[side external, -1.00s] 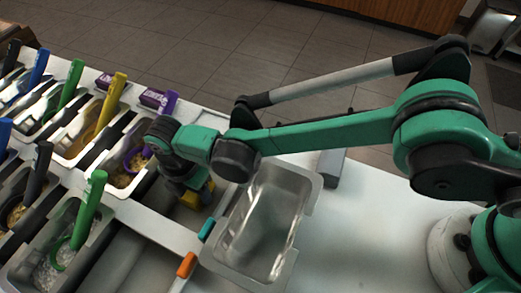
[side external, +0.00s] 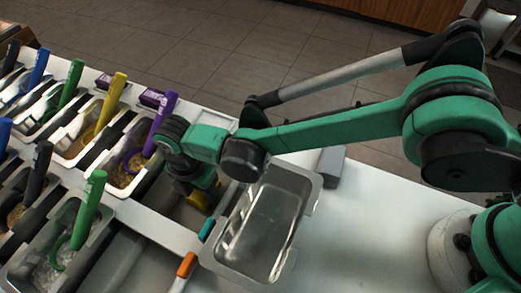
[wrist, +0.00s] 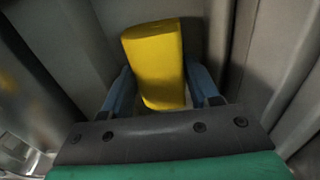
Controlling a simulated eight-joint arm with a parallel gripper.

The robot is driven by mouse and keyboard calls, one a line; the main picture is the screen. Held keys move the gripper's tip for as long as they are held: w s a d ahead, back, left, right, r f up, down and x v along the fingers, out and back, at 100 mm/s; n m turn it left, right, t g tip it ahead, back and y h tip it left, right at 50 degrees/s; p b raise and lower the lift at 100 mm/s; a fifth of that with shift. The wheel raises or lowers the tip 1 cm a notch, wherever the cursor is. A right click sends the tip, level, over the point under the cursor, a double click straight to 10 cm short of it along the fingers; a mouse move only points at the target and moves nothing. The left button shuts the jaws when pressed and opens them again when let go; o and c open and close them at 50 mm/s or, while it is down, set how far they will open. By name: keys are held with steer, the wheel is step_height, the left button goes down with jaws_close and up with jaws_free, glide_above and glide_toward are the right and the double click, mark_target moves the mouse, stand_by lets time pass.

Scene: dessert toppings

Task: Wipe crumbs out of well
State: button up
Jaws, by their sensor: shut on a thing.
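A yellow sponge-like block (side external: 200,201) is held at the end of my gripper (side external: 193,192), inside a grey well in the counter (side external: 178,215). In the wrist view the yellow block (wrist: 153,55) stands between the two blue fingers of my gripper (wrist: 160,92), which are shut on it. Grey well walls (wrist: 228,45) show around it. I cannot make out any crumbs; the well floor is mostly hidden by the gripper and block.
An empty steel pan (side external: 262,225) stands right of the well. A purple-handled scoop (side external: 160,125) sits in the topping bin to the left. A green-handled scoop (side external: 88,210) stands in a front bin. Teal (side external: 207,229) and orange (side external: 187,265) handles lie near the pan.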

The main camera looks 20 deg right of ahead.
step_height(320, 180, up, 13)
stand_by(0.7)
steer(key=w+d+r+m, duration=0.3)
steer(key=d+m, duration=0.3)
steer(key=d, duration=0.2)
steer(key=w+d+r+m, duration=0.2)
steer(key=d+r+m, duration=0.1)
steer(key=d+m, duration=0.4)
steer(key=w+d+r+m, duration=0.3)
steer(key=d+m, duration=0.2)
steer(key=d, duration=0.5)
steer(key=s+d+r+m, duration=0.2)
steer(key=s+d+m, duration=0.1)
steer(key=d+m, duration=0.6)
steer(key=shift+d+r, duration=0.2)
steer(key=shift+d, duration=0.45)
steer(key=shift+s, duration=0.1)
